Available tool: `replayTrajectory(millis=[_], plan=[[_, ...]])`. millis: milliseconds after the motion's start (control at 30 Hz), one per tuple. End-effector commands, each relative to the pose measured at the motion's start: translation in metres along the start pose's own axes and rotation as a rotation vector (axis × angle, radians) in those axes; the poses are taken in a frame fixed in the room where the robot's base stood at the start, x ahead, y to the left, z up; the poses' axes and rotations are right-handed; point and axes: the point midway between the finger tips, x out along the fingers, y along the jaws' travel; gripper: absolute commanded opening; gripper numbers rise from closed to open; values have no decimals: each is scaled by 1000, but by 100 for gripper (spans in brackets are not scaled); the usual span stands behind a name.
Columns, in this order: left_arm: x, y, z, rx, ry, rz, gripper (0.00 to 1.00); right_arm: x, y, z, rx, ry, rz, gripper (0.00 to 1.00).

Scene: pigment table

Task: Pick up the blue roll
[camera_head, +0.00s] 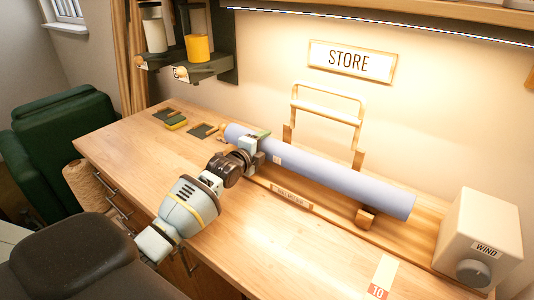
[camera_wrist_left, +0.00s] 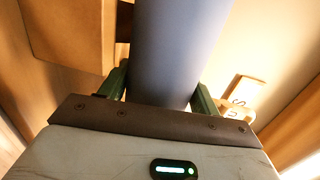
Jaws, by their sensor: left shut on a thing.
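The blue roll (camera_head: 335,180) is a long pale blue cylinder lying across the back of the table, its left end farther back and its right end nearer. My left gripper (camera_head: 258,147) is shut on the roll towards its left end. In the left wrist view the roll (camera_wrist_left: 180,50) fills the middle, between the two green fingers of the left gripper (camera_wrist_left: 160,95). The part of the roll behind the gripper is hidden. My right gripper is not in view.
A wooden support (camera_head: 366,216) stands under the roll's right part. A white box marked WIND (camera_head: 480,235) stands at the right. A STORE sign (camera_head: 350,62) hangs on the wall above a wooden frame (camera_head: 325,108). The table's front middle (camera_head: 270,250) is clear.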

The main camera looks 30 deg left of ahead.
Motion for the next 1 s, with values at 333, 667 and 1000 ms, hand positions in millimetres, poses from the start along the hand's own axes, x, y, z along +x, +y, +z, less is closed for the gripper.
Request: replayTrajectory(millis=[333, 667, 1000], plan=[[-43, -14, -23, -4, 4, -9, 22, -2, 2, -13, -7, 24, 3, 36], [-103, -9, -55, -4, 3, -6, 22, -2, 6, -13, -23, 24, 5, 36], [-139, -8, -74, -4, 2, -5, 22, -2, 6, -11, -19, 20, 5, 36]])
